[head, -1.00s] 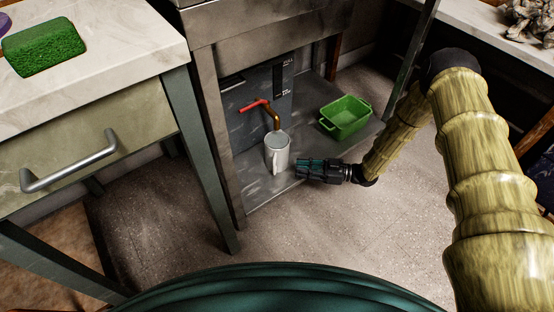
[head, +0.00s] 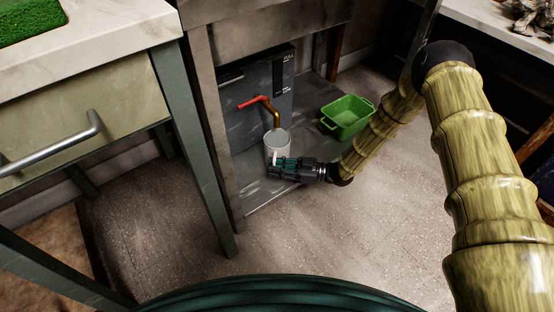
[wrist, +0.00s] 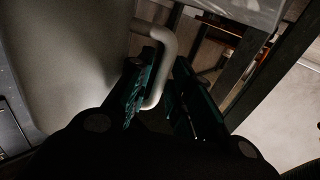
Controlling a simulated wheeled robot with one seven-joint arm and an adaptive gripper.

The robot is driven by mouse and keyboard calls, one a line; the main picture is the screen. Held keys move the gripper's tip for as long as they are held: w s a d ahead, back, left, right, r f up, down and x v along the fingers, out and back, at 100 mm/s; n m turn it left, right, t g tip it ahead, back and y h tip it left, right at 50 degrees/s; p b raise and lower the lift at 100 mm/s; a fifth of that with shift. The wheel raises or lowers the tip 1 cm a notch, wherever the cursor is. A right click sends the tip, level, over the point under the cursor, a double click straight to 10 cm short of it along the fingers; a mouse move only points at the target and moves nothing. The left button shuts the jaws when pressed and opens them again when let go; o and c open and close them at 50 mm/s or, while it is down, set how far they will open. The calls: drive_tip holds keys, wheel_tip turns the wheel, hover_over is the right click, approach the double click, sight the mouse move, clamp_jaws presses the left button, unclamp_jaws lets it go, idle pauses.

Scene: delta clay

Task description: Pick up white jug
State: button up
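The white jug (head: 277,141) stands upright on the low grey shelf, below a pipe with a red handle. Its pale body (wrist: 65,60) fills the left of the wrist view, and its handle (wrist: 169,45) comes down between my gripper's two fingers. My gripper (head: 272,169) is at the near side of the jug and covers its lower part in the head view. In the wrist view the teal fingers of my gripper (wrist: 158,92) are apart, one on each side of the handle. I cannot tell whether either finger touches it.
A green tub (head: 347,116) sits on the shelf (head: 262,210) to the right. A grey box (head: 284,85) stands behind the jug. Table legs flank the shelf, with a drawer unit (head: 80,110) at left. The floor in front is clear.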

sight(274, 159)
drive_tip(key=shift+a, duration=0.35)
clamp_jaws()
drive_tip(key=shift+r, duration=0.25)
wheel_tip(274, 159, up, 3)
drive_tip(key=p, duration=0.3)
drive_tip(key=shift+r, duration=0.15)
drive_tip(key=shift+d+r, duration=0.1)
drive_tip(key=shift+d, duration=0.15)
drive_tip(key=s+d+p, duration=0.2)
drive_tip(key=d+p, duration=0.5)
drive_tip(key=d, duration=1)
drive_tip(key=shift+d, duration=0.2)
